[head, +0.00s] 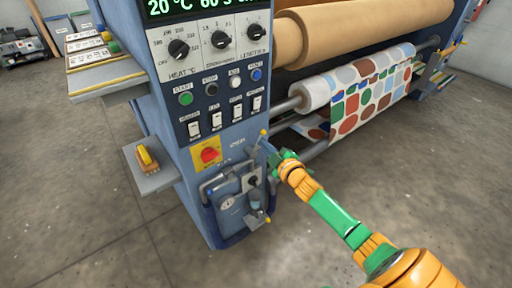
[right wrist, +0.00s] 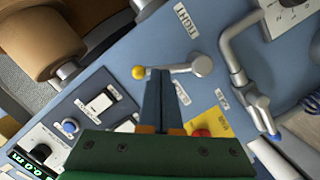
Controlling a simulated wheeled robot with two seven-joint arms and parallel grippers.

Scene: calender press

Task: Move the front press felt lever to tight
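The front press felt lever is a short metal rod with a yellow knob (right wrist: 138,72) and a round grey pivot (right wrist: 202,65) on the blue side panel. In the right wrist view it lies nearly level, between a TIGHT label (right wrist: 187,20) above and another small label below. In the head view its yellow knob (head: 263,132) shows beside the control column. My right gripper (right wrist: 160,74) has its two dark fingers together, with the tips over the rod between knob and pivot. I cannot tell whether they touch it. It also shows in the head view (head: 268,150). My left gripper is not in view.
Pipes with a gauge (head: 227,203) sit below. Rollers with patterned fabric (head: 365,95) extend to the right. A side shelf (head: 158,178) juts left. The floor in front is clear.

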